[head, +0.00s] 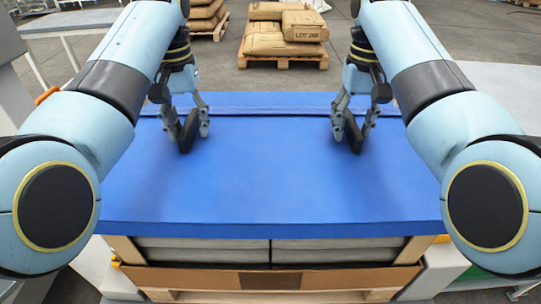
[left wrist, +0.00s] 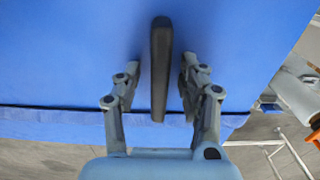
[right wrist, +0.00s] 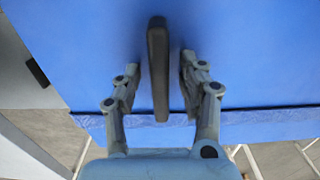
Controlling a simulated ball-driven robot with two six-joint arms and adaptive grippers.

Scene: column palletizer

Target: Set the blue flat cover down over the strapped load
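The blue flat cover (head: 270,170) lies level above the strapped load (head: 200,252), whose grey front shows below the cover's front edge. I cannot tell whether the cover rests fully on the load. Two black bar handles stand on the cover, a left one (left wrist: 160,70) and a right one (right wrist: 158,70). My left gripper (head: 188,122) is at the left handle, with a finger on each side and gaps showing in the left wrist view. My right gripper (head: 353,122) is likewise around the right handle, fingers apart from it. The load's top is hidden.
The load sits in a cardboard tray (head: 220,278) on a wooden pallet (head: 200,297). Another pallet with brown sacks (head: 280,38) stands behind, and more sacks (head: 205,15) stand to its left.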

